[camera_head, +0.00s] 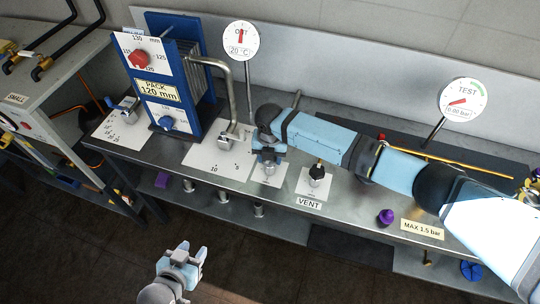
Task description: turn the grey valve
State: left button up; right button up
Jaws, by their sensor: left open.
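Several grey valve handles show on the steel bench. One grey valve (229,140) sits on a white scale plate at the foot of the bent pipe; another (126,103) is on the white plate at the far left. My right gripper (268,158), its arm reaching in from the right, points down over a small white plate (263,178) in front of the first valve. It hides most of what is on that plate, so I cannot tell contact or whether its fingers are closed. My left gripper (181,257) is open and empty, low in front of the bench.
The blue PACK frame (160,72) with red and blue knobs stands at the back left. A dark-topped valve (317,175) stands by the VENT label, a purple knob (386,217) further right. Two gauges (241,40) (463,99) rise behind. Floor before the bench is clear.

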jog(key=o, duration=0.9)
notch_tip(320, 180, up, 14)
jog(key=shift+f+b, duration=0.1)
jog(key=shift+b, duration=0.85)
